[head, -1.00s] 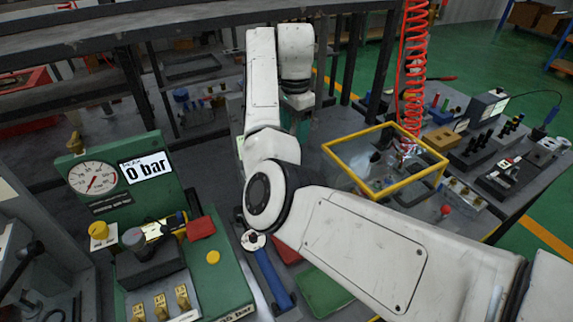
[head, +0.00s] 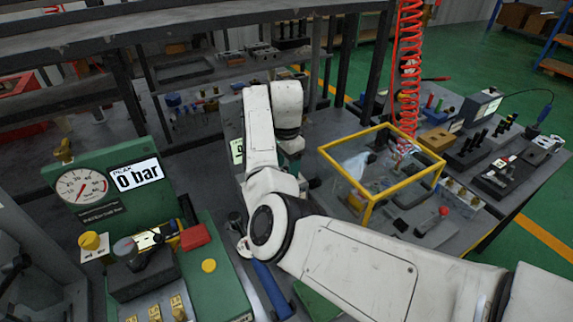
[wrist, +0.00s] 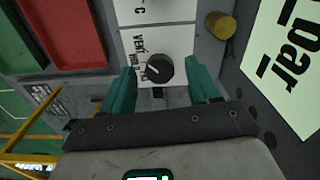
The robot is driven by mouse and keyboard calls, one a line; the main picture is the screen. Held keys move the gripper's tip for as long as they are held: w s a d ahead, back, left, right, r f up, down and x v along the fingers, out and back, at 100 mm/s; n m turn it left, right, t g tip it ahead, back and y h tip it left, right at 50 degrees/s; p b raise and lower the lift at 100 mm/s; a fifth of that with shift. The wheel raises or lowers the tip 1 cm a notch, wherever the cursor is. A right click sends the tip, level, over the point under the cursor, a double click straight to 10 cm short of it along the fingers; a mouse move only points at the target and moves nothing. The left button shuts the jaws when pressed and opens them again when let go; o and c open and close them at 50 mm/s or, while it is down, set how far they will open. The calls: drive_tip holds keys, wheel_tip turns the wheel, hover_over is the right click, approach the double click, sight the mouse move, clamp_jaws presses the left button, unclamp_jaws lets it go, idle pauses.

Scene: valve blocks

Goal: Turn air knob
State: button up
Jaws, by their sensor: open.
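A dark round knob (wrist: 160,69) with a white pointer mark sits on a white label plate (wrist: 178,45) in the wrist view. The lettering beside it is partly covered, and I cannot read it fully. My gripper (wrist: 163,84) is open, with one teal finger on each side of the knob. There is a visible gap between each finger and the knob, and nothing is held. In the head view my arm hides the knob and most of my gripper.
A large "bar" display (wrist: 290,62) and a brass cap (wrist: 220,25) stand to the right in the wrist view. A red tray (wrist: 70,32) lies left. A yellow-framed clear box (head: 375,165) stands right of my arm. A green gauge panel (head: 100,205) is at left.

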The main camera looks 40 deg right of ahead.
drive_tip(key=shift+f, duration=0.25)
drive_tip(key=c, duration=1)
